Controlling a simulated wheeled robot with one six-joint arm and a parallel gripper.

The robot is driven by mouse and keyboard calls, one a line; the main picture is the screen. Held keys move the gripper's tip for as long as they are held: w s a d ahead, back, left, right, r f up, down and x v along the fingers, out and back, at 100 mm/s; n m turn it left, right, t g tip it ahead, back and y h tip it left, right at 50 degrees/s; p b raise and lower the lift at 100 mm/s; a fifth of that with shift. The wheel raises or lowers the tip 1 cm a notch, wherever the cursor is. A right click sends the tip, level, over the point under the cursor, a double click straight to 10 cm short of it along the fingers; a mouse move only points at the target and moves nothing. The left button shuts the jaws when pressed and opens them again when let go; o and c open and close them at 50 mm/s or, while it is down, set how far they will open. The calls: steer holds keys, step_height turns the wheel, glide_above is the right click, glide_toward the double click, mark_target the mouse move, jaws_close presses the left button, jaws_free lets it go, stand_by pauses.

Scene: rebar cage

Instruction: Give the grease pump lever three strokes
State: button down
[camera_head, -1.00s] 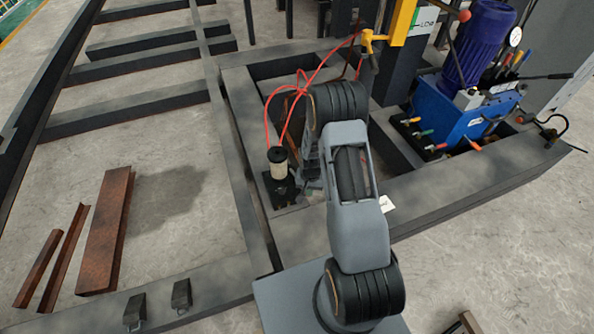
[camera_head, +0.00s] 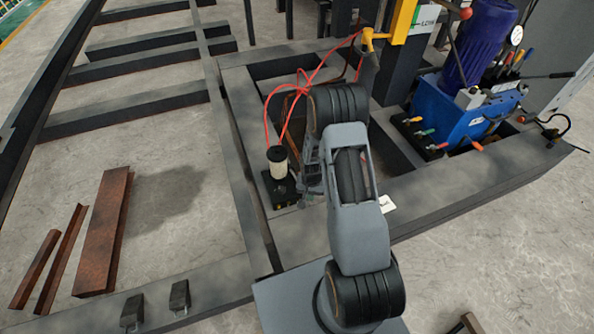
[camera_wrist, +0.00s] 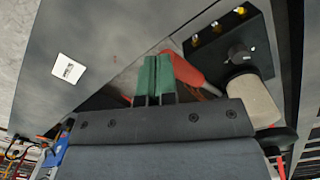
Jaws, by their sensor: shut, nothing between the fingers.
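The grease pump has a beige cylindrical reservoir (camera_head: 277,160) and a dark base (camera_head: 279,188) on the frame beam, left of my arm in the head view. The reservoir also shows at the right of the wrist view (camera_wrist: 255,99), beside a dark plate with yellow fittings. A red lever handle (camera_wrist: 187,71) lies just right of my gripper (camera_wrist: 153,72) in the wrist view. My green-padded fingers are shut together with nothing between them. I cannot tell whether they touch the handle. In the head view my gripper is mostly hidden by my arm, close to the pump's right side.
Red hoses (camera_head: 268,112) rise from the pump area towards a yellow post (camera_head: 401,22). A blue hydraulic unit (camera_head: 456,110) stands at the right. Dark steel beams (camera_head: 240,175) surround the pump. Rusty steel pieces (camera_head: 103,235) lie on the floor at the left.

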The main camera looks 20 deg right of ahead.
steer(key=shift+f, duration=0.25)
steer(key=shift+s+f+b, duration=0.25)
steer(key=shift+f+b, duration=0.25)
steer(key=shift+f, duration=0.3)
steer(key=shift+r, duration=0.1)
steer(key=w+r+p, duration=0.5)
steer(key=w+r, duration=0.2)
steer(key=r, duration=0.4)
steer(key=shift+w+r+p, duration=0.3)
steer(key=shift+r, duration=0.1)
stand_by(0.7)
steer(key=shift+s+f+b, duration=0.3)
steer(key=shift+s+f, duration=0.2)
steer(key=shift+f, duration=0.1)
